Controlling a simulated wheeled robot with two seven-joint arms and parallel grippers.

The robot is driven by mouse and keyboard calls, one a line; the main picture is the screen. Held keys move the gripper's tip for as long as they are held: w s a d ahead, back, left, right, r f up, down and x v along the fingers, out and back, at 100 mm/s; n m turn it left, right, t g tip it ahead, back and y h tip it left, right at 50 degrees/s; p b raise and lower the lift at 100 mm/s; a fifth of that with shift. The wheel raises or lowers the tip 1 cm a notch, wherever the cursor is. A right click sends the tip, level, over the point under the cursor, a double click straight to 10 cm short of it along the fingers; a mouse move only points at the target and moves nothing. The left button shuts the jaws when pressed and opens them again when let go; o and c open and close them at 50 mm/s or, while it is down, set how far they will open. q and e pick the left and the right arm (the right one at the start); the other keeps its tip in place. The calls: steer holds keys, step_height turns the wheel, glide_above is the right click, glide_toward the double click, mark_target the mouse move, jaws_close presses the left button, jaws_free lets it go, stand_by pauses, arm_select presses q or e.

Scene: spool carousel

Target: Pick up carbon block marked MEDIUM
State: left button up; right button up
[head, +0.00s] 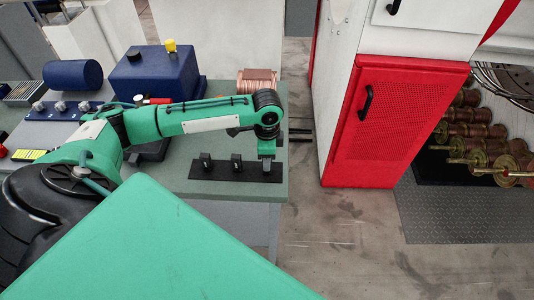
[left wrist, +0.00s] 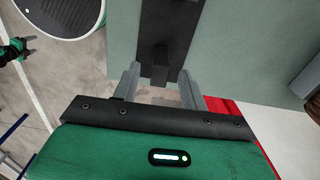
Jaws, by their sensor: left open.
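A dark strip (head: 221,173) lies along the front edge of the grey-green bench. Small black blocks stand in a row on it: a left one (head: 206,161), a middle one (head: 236,162), and one at the right end, mostly hidden by my gripper in the head view. No MEDIUM marking can be read. My left gripper (head: 266,160) points down over the strip's right end. In the left wrist view, its open fingers (left wrist: 158,88) stand on either side of a black block (left wrist: 158,65). Whether they touch it is unclear.
A copper coil (head: 257,82) and a dark blue box (head: 155,75) with a yellow knob stand farther back on the bench. A red perforated cabinet (head: 397,125) stands to the right, across a gap of bare floor. Spools (head: 478,135) hang beyond it.

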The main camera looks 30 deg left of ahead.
arm_select(q)
steer(key=shift+f, duration=1.15)
jaws_close()
steer(key=shift+r, duration=0.1)
